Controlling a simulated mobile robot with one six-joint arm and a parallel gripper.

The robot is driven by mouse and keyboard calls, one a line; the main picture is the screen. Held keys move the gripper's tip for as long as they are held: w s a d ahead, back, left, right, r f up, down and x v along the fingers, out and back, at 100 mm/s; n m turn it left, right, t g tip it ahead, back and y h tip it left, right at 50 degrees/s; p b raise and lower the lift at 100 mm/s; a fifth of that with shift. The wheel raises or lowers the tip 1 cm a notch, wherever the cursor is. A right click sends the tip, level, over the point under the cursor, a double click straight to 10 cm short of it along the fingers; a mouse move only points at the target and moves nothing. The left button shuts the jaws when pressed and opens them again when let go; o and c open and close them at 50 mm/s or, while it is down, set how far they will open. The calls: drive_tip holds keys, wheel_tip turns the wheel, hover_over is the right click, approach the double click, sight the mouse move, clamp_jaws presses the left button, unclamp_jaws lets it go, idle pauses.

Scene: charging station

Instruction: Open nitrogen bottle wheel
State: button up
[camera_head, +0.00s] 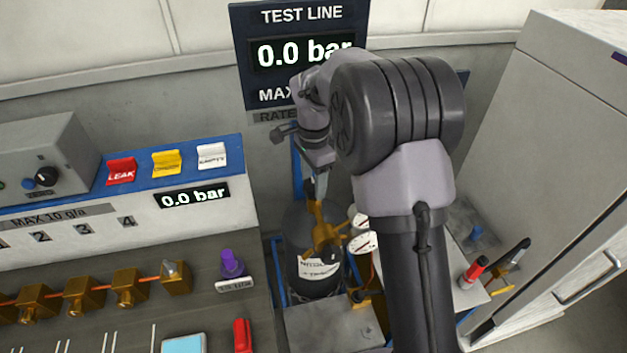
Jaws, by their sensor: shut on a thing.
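The nitrogen bottle (302,225) is a dark cylinder with a white label, standing below the test line display. A brass-coloured valve wheel with spokes (322,236) is at its top front. My gripper (318,192) reaches down from above, its fingertips at the upper part of the wheel. It is shut on the wheel, though the contact is small and partly hidden. My arm covers the area to the right of the bottle.
Two round gauges (363,242) sit right beside the wheel. The test line display (300,50) reads 0.0 bar. The left bench carries brass valves (82,295), a purple knob (231,262) and coloured tags (166,163). A grey cabinet (555,150) stands at right.

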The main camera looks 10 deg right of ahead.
drive_tip(key=n+p, duration=0.2)
drive_tip(key=n, duration=0.1)
drive_tip(key=shift+r+n, duration=0.15)
drive_tip(key=shift+n, duration=0.25)
drive_tip(key=n+p, duration=0.2)
drive_tip(key=n, duration=0.3)
drive_tip(key=n+p, duration=0.2)
drive_tip(key=n, duration=0.3)
drive_tip(key=shift+d, duration=0.1)
drive_tip(key=shift+n+p, duration=0.95)
drive_tip(key=shift+n, duration=1.15)
drive_tip(key=o, duration=1.4)
